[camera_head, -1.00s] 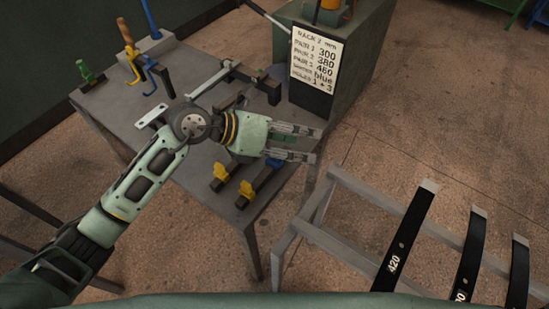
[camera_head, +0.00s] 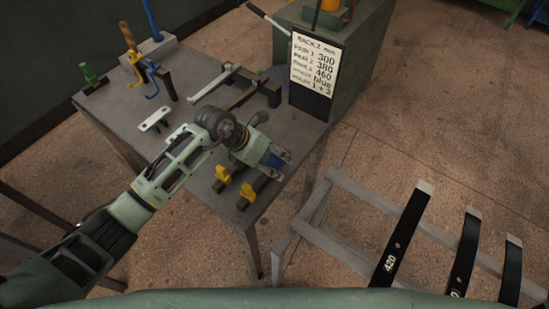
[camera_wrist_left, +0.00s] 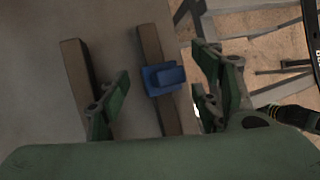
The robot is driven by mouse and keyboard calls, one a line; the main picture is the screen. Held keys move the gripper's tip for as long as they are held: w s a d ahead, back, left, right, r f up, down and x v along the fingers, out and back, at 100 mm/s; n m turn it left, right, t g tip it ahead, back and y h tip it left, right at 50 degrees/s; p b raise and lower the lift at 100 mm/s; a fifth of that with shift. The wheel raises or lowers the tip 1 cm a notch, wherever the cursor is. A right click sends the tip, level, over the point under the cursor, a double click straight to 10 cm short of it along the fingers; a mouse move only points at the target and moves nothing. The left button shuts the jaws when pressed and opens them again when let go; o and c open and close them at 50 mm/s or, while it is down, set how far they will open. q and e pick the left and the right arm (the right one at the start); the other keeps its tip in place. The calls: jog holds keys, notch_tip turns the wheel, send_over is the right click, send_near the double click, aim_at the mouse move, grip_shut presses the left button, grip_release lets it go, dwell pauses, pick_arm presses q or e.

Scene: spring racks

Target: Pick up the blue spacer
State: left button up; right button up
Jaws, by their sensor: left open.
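The blue spacer (camera_wrist_left: 164,77) is a small block with a raised top, on a dark bar (camera_wrist_left: 148,42) on the workbench. In the head view the blue spacer (camera_head: 273,160) shows partly, close to my left gripper (camera_head: 278,164) at the bench's right side. My left gripper is open. In the left wrist view its fingers (camera_wrist_left: 162,96) lie to either side of the spacer, with gaps between; the spacer is not held. I cannot tell the remaining height above it. My right gripper is not in view.
A second bar (camera_wrist_left: 77,68) lies left of the spacer. A written sign (camera_head: 317,65) is behind. A grey rack with dark numbered strips (camera_head: 405,232) stands at right.

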pick_arm(q)
jog(key=shift+w+d+f, duration=0.1)
jog(key=shift+f, duration=0.1)
jog(key=shift+c, duration=0.7)
jog(key=c, duration=1.2)
